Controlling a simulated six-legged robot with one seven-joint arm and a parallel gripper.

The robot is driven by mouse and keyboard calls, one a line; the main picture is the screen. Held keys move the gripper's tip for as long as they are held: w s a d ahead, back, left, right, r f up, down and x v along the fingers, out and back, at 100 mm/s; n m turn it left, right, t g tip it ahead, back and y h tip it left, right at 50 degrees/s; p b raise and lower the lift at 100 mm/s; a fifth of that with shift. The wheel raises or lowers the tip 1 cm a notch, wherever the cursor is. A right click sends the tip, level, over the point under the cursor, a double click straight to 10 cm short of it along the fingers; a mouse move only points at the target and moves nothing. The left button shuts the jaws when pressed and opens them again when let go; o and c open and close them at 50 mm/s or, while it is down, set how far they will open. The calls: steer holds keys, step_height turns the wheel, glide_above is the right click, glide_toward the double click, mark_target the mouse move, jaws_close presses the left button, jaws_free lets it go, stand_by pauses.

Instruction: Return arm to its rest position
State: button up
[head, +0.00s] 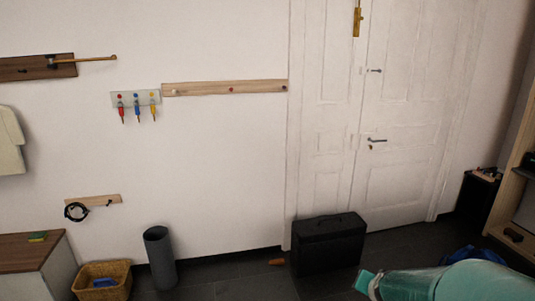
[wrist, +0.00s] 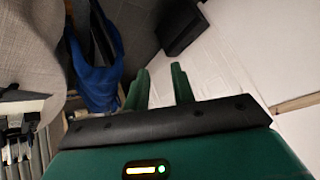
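My arm shows as a teal-green shape (head: 465,283) at the bottom right corner of the head view. It lies low over the dark floor, and its lower part is cut off by the frame. In the wrist view my gripper (wrist: 160,82) shows two green fingers standing apart with a gap between them. Nothing is held between the fingers. I cannot make out the fingers clearly in the head view.
A black case (head: 328,243) stands on the floor before the white door (head: 405,130). A grey bin (head: 159,258) and a wicker basket (head: 101,282) stand further left. A blue item (wrist: 97,70) lies left of the fingers in the wrist view. Dark floor between bin and case is mostly clear.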

steer(key=s+a+r+n+y, duration=0.35)
steer(key=s+a+r, duration=0.4)
steer(key=a, duration=0.35)
steer(key=s+a+r+n+g, duration=0.1)
steer(key=s+r+n, duration=0.1)
steer(key=s, duration=0.3)
steer(key=s+a+r+n+g+h, duration=0.1)
steer(key=s+a+r+n, duration=0.1)
steer(key=s, duration=0.3)
steer(key=shift+s+a+r, duration=0.3)
steer(key=shift+s+r, duration=0.1)
steer(key=shift+r, duration=0.1)
